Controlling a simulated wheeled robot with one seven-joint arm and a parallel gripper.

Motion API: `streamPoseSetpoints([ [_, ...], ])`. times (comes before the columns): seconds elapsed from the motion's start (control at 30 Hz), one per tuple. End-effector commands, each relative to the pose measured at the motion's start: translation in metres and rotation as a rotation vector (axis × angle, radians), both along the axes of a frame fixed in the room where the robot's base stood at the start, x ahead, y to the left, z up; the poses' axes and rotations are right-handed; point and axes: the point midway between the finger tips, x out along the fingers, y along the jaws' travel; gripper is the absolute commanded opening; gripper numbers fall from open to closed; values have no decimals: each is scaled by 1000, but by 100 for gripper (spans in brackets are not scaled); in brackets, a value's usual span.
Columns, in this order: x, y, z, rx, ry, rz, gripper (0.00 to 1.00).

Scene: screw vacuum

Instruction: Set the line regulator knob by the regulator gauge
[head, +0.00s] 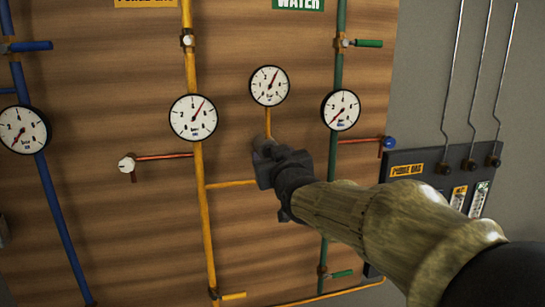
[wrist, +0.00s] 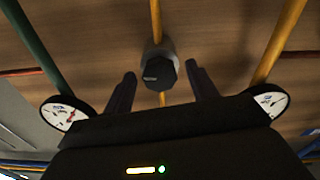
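The regulator gauge (head: 269,86) is a round white dial on the short yellow pipe in the head view. Its red needle points up and slightly right; the numbers are too small to read. The regulator knob (wrist: 158,73) is dark and faceted, on a grey body over the yellow pipe in the wrist view. My gripper (head: 266,160) is at the board just below the gauge and hides the knob in the head view. In the wrist view my gripper (wrist: 160,78) is open, one finger on each side of the knob, with gaps on both sides.
A gauge (head: 193,118) on the yellow pipe is left of my gripper, and another (head: 341,110) on the green pipe is right. A red-stemmed valve (head: 127,164) sticks out at left. A flowmeter panel (head: 450,170) stands at far right.

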Motion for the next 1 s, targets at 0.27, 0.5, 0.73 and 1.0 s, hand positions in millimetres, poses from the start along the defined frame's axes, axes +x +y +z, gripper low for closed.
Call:
streamPoseSetpoints([
  [0.27,0,0,0,0,0,0,59],
  [0.5,-13,-4,-1,3,-2,-1,59],
  [0.73,-45,-13,-1,5,-3,2,59],
  [1.0,-87,-23,-1,3,-2,3,59],
])
